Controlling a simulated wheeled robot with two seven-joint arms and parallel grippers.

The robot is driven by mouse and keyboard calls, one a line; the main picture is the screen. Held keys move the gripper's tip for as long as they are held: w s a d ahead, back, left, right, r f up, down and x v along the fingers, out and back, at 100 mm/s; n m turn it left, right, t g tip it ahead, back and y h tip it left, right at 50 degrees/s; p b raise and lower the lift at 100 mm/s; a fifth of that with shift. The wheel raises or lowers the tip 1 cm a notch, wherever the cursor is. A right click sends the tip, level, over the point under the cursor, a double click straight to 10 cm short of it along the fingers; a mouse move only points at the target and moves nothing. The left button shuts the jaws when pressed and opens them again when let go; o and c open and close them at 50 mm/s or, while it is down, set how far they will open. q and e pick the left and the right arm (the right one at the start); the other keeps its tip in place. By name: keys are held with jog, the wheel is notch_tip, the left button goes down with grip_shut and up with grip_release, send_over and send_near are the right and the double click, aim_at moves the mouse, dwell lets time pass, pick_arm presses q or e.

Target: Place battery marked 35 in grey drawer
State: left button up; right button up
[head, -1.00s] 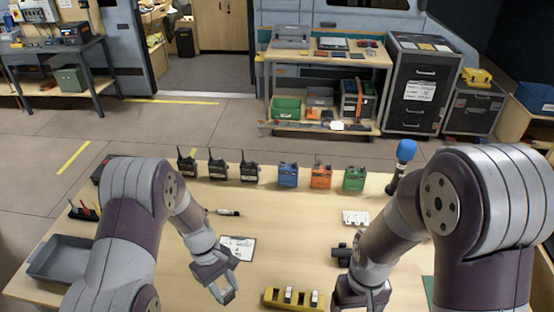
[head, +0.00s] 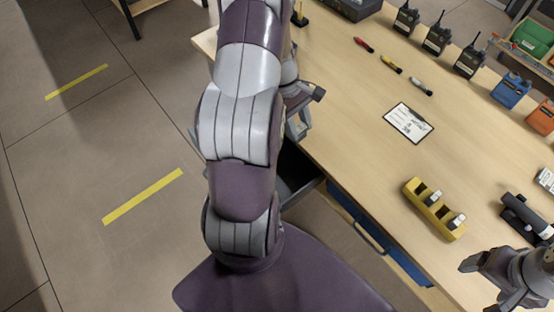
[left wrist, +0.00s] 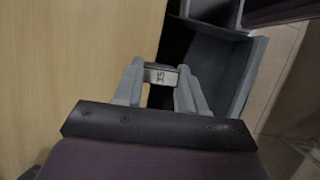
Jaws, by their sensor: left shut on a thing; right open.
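My left gripper (head: 302,118) is at the table's edge in the head view, beside an open drawer (head: 314,187) with a dark inside. In the left wrist view the gripper (left wrist: 160,82) is shut on a small battery (left wrist: 160,74) whose pale label seems to read 35. The open grey drawer (left wrist: 249,75) lies beyond and to the right of the battery there; the battery overlaps its dark opening, and I cannot tell its height above it. My arm hides part of the drawer in the head view. My right gripper (head: 497,272) is open and empty at lower right.
A yellow holder (head: 419,205) with two pale batteries stands on the wooden table (head: 350,120). A blue drawer front (head: 365,228) is under the table edge. Floor at left is clear.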

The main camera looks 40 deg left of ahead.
pick_arm(q)
jog(key=s+f+n+b, duration=0.1)
jog(key=f, duration=0.3)
jog(key=s+f+n+b, duration=0.1)
jog(key=s+f, duration=0.1)
jog(key=f, duration=0.2)
jog(key=s+f+n+t+b, duration=0.1)
jog(key=f+n+b, duration=0.1)
jog(key=f, duration=0.3)
jog(key=shift+s+a+f, duration=0.1)
jog(key=shift+s+a, duration=0.05)
jog(key=shift+a, duration=0.25)
jog(key=shift+f, duration=0.25)
jog(key=shift+a, duration=0.1)
pick_arm(e)
notch_tip(320, 180, down, 6)
pick_arm(q)
jog(key=shift+f, duration=0.1)
pick_arm(e)
jog(key=shift+d+f, duration=0.1)
jog(key=shift+f, duration=0.05)
pick_arm(q)
jog(key=o, duration=1.2)
jog(key=shift+c, duration=0.2)
